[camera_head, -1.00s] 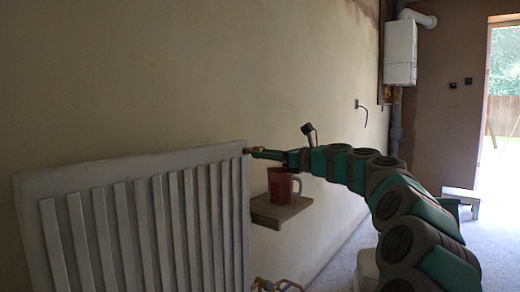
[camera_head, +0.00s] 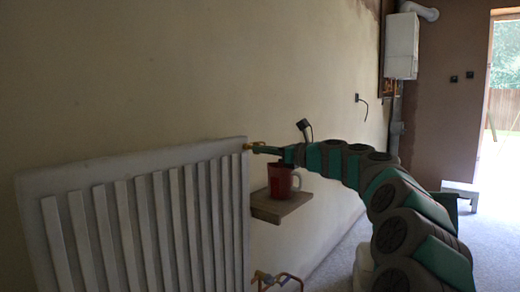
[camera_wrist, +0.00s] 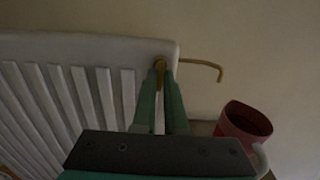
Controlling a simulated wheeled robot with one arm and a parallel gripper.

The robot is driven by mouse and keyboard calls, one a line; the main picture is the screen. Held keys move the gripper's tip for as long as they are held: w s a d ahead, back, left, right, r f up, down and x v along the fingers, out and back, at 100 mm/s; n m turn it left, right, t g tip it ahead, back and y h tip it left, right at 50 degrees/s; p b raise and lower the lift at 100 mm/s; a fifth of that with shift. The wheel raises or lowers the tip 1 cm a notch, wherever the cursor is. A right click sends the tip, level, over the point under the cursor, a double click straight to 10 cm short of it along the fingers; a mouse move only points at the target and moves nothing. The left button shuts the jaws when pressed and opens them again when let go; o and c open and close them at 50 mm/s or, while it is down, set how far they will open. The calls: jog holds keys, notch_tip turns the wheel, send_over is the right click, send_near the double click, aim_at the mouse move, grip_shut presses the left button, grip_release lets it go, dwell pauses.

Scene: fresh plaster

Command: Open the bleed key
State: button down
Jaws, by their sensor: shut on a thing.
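The white ribbed radiator (camera_head: 160,215) stands against the wall at the left. The brass bleed key (camera_head: 249,145) is at its top right corner. In the wrist view the bleed key (camera_wrist: 160,65) sits between my fingertips, and a thin bent brass rod (camera_wrist: 207,64) shows to its right; I cannot tell where that rod joins. My gripper (camera_head: 256,149) reaches in from the right and is shut on the bleed key. In the wrist view the green fingers of my gripper (camera_wrist: 160,77) hide part of the key.
A red mug (camera_head: 281,181) stands on a small wooden shelf (camera_head: 284,209) just right of the radiator, below my gripper. The mug also shows in the wrist view (camera_wrist: 240,125). Copper pipework (camera_head: 276,281) is at the lower right of the radiator.

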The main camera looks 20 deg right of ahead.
jog(key=n+b, duration=0.5)
jog(key=n, duration=0.3)
jog(key=shift+f+b, duration=0.1)
jog(key=shift+b, duration=0.3)
